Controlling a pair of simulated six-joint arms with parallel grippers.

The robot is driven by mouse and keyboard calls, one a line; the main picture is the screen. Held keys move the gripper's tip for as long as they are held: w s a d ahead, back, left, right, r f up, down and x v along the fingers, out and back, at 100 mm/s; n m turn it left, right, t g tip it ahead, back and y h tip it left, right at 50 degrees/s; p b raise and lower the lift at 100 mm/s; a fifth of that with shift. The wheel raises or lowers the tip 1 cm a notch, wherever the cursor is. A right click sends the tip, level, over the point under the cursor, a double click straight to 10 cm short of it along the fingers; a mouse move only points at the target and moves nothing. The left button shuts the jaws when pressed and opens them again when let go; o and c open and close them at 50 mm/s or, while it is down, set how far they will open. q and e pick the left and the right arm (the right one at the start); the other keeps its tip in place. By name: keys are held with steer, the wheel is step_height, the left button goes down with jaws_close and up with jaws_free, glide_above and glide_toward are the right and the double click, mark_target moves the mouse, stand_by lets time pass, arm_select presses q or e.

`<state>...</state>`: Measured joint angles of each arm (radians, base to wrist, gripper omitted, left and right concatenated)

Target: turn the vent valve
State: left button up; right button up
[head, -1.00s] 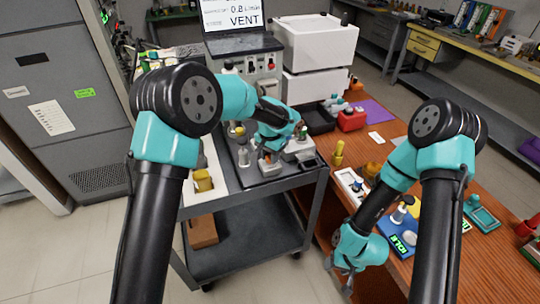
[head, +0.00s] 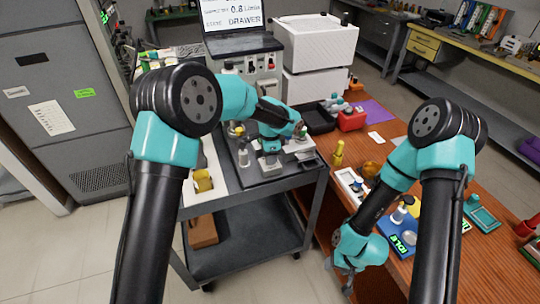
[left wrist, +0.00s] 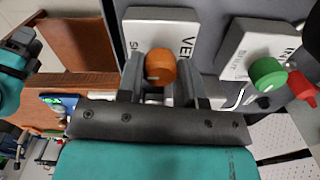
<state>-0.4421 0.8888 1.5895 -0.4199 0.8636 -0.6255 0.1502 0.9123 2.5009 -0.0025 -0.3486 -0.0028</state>
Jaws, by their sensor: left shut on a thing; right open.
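The vent valve is a round orange knob (left wrist: 160,66) on a white block (left wrist: 176,28) with partly hidden lettering starting "VEN". My left gripper (left wrist: 163,72) is shut on this knob, one finger on each side of it. In the head view my left gripper (head: 270,163) points down at the dark tray on the cart, and the knob there is hidden by it. My right gripper (head: 346,279) is open and empty, hanging low at the front edge of the wooden bench.
A green knob (left wrist: 268,74) and a red handle (left wrist: 301,86) sit beside the vent block. A screen (head: 234,13) behind reads "DRAWER". A white box (head: 315,43) stands behind the cart.

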stand_by(0.4)
arm_select(q)
steer(key=o, duration=0.9)
step_height(320, 180, up, 18)
steer(key=shift+f, duration=0.25)
